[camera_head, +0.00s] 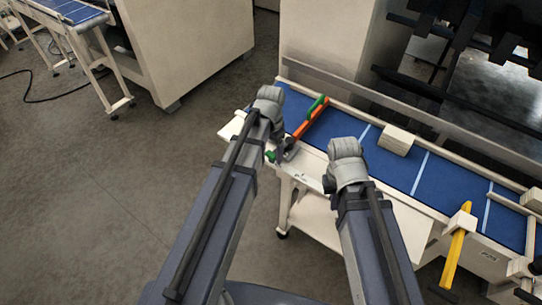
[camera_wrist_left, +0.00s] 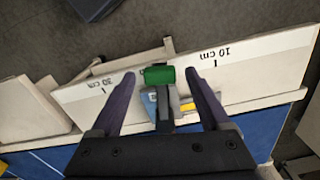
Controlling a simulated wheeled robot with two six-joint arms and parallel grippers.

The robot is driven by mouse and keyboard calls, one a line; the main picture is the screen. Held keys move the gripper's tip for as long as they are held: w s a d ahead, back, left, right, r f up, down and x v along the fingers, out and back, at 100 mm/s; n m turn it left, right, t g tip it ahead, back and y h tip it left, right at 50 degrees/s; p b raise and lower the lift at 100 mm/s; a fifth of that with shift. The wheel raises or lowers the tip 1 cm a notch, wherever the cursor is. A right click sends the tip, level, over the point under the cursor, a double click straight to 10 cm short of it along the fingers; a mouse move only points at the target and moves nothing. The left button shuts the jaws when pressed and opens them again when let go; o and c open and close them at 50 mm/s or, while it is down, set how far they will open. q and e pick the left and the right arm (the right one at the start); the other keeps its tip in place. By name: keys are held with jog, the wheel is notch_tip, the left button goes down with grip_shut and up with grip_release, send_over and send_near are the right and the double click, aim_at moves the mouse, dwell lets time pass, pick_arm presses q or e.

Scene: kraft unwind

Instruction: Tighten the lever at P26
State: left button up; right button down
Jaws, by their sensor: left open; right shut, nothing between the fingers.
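A lever with a green cylindrical grip (camera_wrist_left: 159,75) sits between the two open fingers of my left gripper (camera_wrist_left: 163,85) in the left wrist view. The fingers stand apart on either side of the grip, with a visible gap. No P26 label is clearly readable.
The blue belt (camera_head: 390,167) carries a beige block (camera_head: 396,140). A yellow lever (camera_head: 454,258) hangs at the near edge on the right, beside a small illegible label (camera_head: 488,256). A white strip marked in centimetres (camera_wrist_left: 245,62) runs along the edge. Floor on the left is open.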

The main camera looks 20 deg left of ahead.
pick_arm(q)
grip_shut()
dwell(0.8)
dwell(0.7)
